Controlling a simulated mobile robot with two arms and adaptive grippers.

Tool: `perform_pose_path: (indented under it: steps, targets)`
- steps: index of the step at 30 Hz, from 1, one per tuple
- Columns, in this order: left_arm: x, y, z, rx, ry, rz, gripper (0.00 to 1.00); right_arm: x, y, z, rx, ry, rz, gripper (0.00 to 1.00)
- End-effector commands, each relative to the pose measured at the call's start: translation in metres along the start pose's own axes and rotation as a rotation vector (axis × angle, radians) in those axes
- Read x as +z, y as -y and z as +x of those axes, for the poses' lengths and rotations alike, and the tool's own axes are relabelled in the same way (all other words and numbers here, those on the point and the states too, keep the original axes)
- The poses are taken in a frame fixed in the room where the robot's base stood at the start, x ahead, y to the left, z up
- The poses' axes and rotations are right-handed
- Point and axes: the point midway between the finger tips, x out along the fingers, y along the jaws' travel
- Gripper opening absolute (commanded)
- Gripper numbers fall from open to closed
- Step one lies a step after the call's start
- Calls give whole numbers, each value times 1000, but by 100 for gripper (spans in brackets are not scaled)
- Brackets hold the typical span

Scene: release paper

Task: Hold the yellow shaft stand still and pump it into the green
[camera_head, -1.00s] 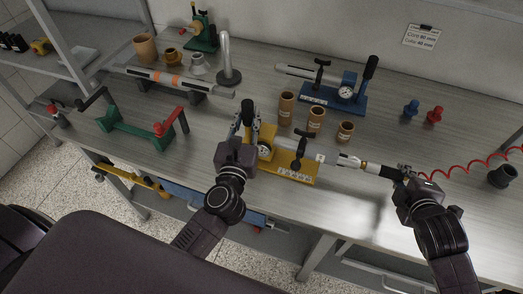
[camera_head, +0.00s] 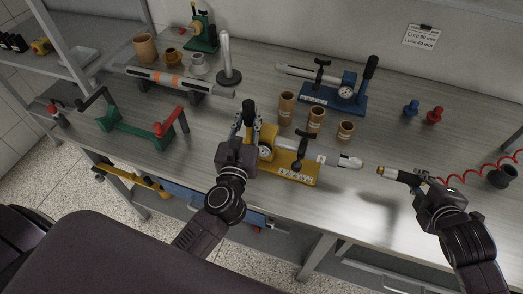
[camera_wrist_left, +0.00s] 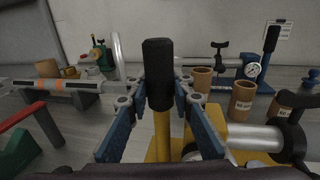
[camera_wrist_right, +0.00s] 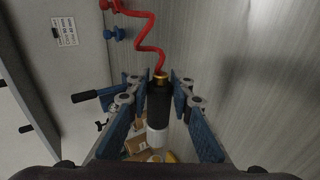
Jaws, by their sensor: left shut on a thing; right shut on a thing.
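The yellow shaft stand (camera_head: 290,173) is on the bench near its front edge, with a grey shaft (camera_head: 322,157) lying in it and a black clamp handle (camera_head: 302,145) on top. Its round gauge (camera_head: 265,152) is small; needle and green zone cannot be read. My left gripper (camera_head: 244,124) is shut on the black grip (camera_wrist_left: 158,75) of the stand's upright yellow lever (camera_wrist_left: 162,135). My right gripper (camera_head: 417,179) is shut on a black and brass hose connector (camera_head: 389,172), also in the right wrist view (camera_wrist_right: 158,105). The connector is apart from the shaft's pale end (camera_head: 350,163).
A blue stand (camera_head: 335,98) with gauge and lever is behind. Brown sleeves (camera_head: 316,121) stand between the two stands. A red coiled hose (camera_head: 470,174) runs right from the connector. A green cradle (camera_head: 130,136) is at left. Bench space between shaft end and connector is clear.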

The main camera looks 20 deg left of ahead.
Motion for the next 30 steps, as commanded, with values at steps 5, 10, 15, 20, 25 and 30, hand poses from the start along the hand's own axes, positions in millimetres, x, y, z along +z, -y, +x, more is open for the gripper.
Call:
perform_pose_path:
  steps: [5,10,15,20,25,30]
  targets:
    - [-1,-1,0,3,-2,-1,0,3,-1,0,1,0,1,0]
    - [-1,-2,0,5,-2,1,0,3,-1,0,1,1,0,0]
    - [2,-2,1,4,4,-3,33,3,-1,0,2,1,0,0]
    - [1,-2,0,4,2,-1,42,3,-1,0,2,1,0,0]
    - [-3,-2,0,5,-5,5,42,3,-1,0,2,2,0,0]
    - [-3,-2,-10,4,-5,3,42,3,-1,0,2,2,0,0]
